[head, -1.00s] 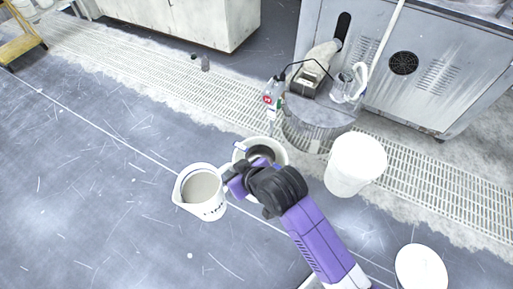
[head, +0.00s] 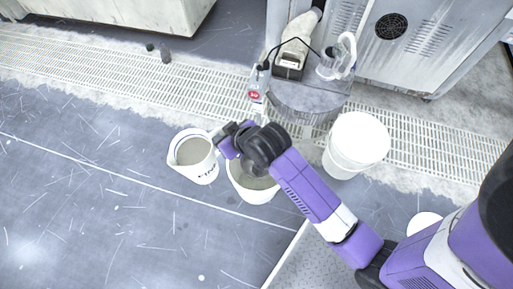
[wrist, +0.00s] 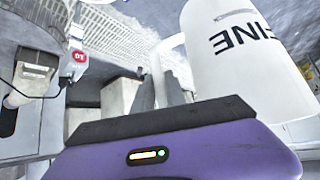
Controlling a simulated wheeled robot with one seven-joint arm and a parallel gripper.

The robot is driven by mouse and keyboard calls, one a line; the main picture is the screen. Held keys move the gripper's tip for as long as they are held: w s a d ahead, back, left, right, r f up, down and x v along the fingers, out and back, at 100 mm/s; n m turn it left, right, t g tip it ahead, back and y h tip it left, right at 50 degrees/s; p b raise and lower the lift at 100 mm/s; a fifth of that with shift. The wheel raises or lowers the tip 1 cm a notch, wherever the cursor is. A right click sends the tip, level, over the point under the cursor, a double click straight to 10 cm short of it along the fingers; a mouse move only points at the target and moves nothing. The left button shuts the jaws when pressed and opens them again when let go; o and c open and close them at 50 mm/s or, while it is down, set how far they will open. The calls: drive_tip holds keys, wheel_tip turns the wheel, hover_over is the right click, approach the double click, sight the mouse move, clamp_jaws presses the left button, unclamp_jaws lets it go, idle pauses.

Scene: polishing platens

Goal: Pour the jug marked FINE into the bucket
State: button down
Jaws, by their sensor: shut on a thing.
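The white jug (head: 206,175) holds grey contents. Its lettering reads FINE, upside down, in the wrist view (wrist: 238,65). My gripper (head: 226,140) is shut on the jug's handle, which shows in the wrist view (wrist: 160,62). The jug looks near upright, its mouth facing up, with its spout side to the left. An open white bucket (head: 256,196) with grey inside stands just right of the jug, partly hidden under my gripper and wrist. I cannot tell how high the jug is above the floor.
A second white bucket (head: 356,150), pale across its top, stands to the right. Behind it a round grey stand (head: 308,100) carries a clear jug (head: 336,58) and other gear.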

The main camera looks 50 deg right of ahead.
drive_tip(key=s+d+f+m+g+h+b, duration=0.1)
drive_tip(key=s+d+f+m+h+b, duration=0.1)
drive_tip(key=s+d+f+b, duration=0.4)
drive_tip(key=s+d+f+m+g+h+b, duration=0.1)
drive_tip(key=s+d+f+m+b, duration=0.3)
drive_tip(key=d+f, duration=1)
drive_tip(key=s+d+f+m+g+h+b, duration=0.1)
drive_tip(key=s+d+f+m+h+b, duration=0.2)
drive_tip(key=s+d+f+b, duration=0.7)
drive_tip(key=s+d+f, duration=0.1)
drive_tip(key=s+f, duration=0.1)
drive_tip(key=s, duration=0.1)
drive_tip(key=shift+s+f+g, duration=0.25)
drive_tip(key=shift+f+g, duration=0.05)
drive_tip(key=shift+f, duration=0.1)
drive_tip(key=shift+a, duration=0.15)
